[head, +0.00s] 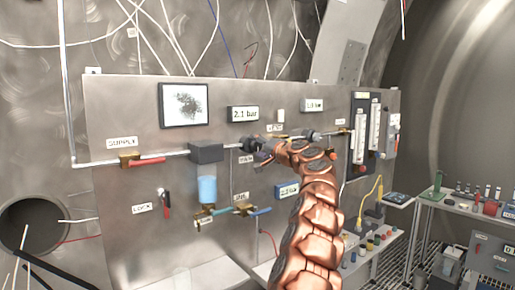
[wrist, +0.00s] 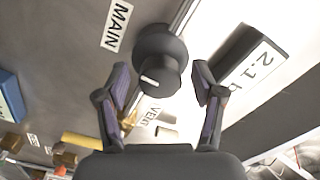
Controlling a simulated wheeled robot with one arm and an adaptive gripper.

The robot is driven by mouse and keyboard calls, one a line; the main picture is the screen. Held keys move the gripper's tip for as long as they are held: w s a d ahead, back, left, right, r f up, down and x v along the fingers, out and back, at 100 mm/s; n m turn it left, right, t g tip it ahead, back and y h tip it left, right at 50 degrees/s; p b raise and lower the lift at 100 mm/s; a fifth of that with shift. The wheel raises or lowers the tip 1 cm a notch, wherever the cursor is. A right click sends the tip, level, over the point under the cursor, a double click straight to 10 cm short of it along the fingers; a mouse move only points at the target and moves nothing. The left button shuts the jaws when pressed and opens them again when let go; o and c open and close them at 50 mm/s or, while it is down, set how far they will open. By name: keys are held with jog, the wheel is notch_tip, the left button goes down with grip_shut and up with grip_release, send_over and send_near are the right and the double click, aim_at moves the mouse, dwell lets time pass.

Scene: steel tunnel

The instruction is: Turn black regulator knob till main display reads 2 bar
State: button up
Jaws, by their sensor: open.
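The black regulator knob (wrist: 157,62) is in the upper middle of the wrist view, with a white mark on its face. My gripper (wrist: 160,88) is open, with one dark finger on each side just short of the knob, and nothing is held. In the head view my gripper (head: 256,147) is at the panel and largely hides the knob. The main display (head: 243,113) above it reads 2.1 bar. It also shows tilted in the wrist view (wrist: 252,66), where "2.1" can be read. A MAIN label (wrist: 117,25) is beside the knob.
Other small displays (head: 313,105) are hard to read. A side table (head: 455,203) holds small items at right.

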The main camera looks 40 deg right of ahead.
jog(key=shift+s+r, duration=0.1)
jog(key=shift+s, duration=0.85)
jog(key=shift+s+a, duration=0.1)
jog(key=shift+s, duration=1.95)
send_near(258, 146)
jog(key=shift+s, duration=0.9)
